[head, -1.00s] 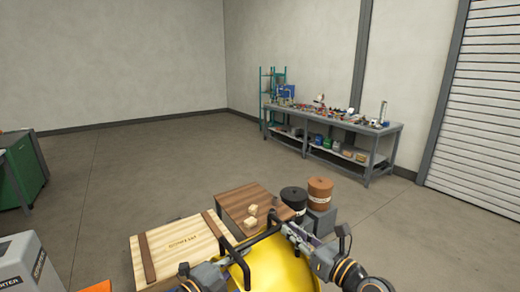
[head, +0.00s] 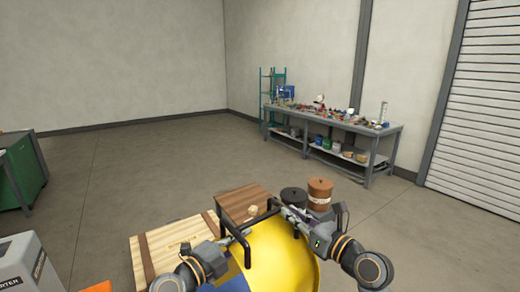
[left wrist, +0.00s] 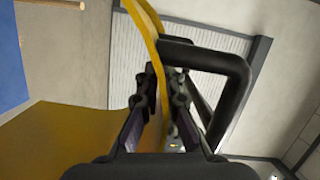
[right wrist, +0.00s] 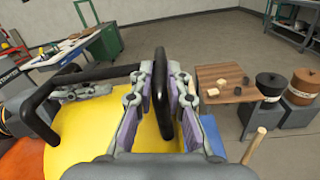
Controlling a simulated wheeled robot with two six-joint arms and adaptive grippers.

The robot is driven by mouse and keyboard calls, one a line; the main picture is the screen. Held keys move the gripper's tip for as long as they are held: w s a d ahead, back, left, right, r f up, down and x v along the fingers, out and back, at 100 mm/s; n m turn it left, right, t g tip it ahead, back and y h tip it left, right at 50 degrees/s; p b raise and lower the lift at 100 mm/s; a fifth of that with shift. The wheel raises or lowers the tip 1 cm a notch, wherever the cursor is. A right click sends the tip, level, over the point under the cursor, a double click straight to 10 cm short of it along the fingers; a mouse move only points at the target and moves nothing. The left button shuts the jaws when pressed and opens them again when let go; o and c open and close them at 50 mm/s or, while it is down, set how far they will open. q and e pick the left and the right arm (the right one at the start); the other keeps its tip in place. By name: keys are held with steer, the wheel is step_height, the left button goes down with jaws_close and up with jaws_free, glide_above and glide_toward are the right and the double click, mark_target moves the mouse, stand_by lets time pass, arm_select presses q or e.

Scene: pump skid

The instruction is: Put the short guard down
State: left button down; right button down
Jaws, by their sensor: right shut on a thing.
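The short guard is a yellow curved cover (head: 278,258) with black bar handles, low in the middle of the head view. It also fills the lower left of the right wrist view (right wrist: 95,135), and its edge shows in the left wrist view (left wrist: 146,22). My right gripper (head: 290,213) is shut on one black handle, which stands between its fingers in the right wrist view (right wrist: 163,85). My left gripper (head: 232,240) is at the other handle (left wrist: 205,55).
A cluttered workbench (head: 335,125) is farther back, with open floor between.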

mark_target(241, 267)
arm_select(q)
steer(key=shift+s+f, duration=0.1)
arm_select(e)
steer(key=shift+r, duration=0.15)
